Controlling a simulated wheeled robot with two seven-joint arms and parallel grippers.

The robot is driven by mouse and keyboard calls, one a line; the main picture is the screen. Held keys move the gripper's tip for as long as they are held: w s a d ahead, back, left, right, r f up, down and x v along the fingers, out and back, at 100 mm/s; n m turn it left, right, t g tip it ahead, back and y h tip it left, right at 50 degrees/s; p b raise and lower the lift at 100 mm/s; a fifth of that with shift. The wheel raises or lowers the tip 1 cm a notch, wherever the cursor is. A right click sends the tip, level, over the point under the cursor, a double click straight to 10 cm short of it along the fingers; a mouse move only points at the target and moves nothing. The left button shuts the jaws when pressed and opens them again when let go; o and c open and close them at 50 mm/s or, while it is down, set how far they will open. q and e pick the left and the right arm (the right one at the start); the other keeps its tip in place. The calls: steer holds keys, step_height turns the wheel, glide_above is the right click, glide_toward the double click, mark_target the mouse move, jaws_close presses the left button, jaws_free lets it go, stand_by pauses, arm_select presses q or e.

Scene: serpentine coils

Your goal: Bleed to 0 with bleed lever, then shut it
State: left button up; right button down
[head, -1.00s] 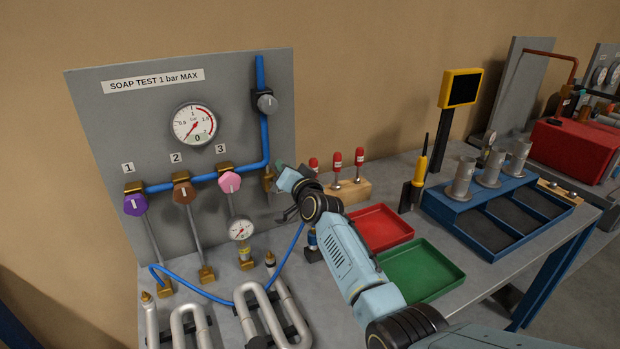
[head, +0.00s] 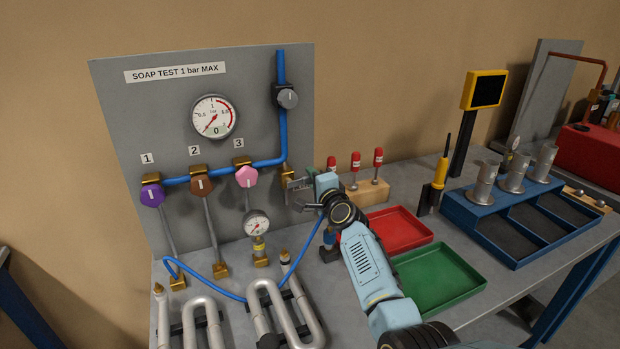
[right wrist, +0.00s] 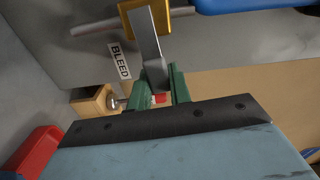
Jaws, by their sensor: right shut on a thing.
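The bleed lever (right wrist: 147,40) is a flat grey bar on a brass valve body (right wrist: 172,18), beside a label reading BLEED (right wrist: 120,61). My right gripper (right wrist: 158,85) has its green fingers shut on the lever's free end. In the head view my right gripper (head: 308,184) is at the lower right of the grey panel (head: 130,100), and the lever is hard to make out there. The large round gauge (head: 214,116) has its needle near the low end, and its small display reads 0. My left gripper is not in view.
Purple (head: 152,195), brown (head: 202,186) and pink (head: 246,176) knobs numbered 1 to 3 sit along the blue pipe (head: 220,172). A dark grey knob (head: 288,98) is above. A wooden block with red-topped tools (head: 366,192) and red (head: 398,232) and green (head: 436,278) trays stand close to my arm.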

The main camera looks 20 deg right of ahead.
steer(key=shift+f+m, duration=0.35)
steer(key=shift+m, duration=0.15)
steer(key=c, duration=1.3)
jaws_free()
steer(key=shift+s+p, duration=1.3)
steer(key=shift+s, duration=5.4)
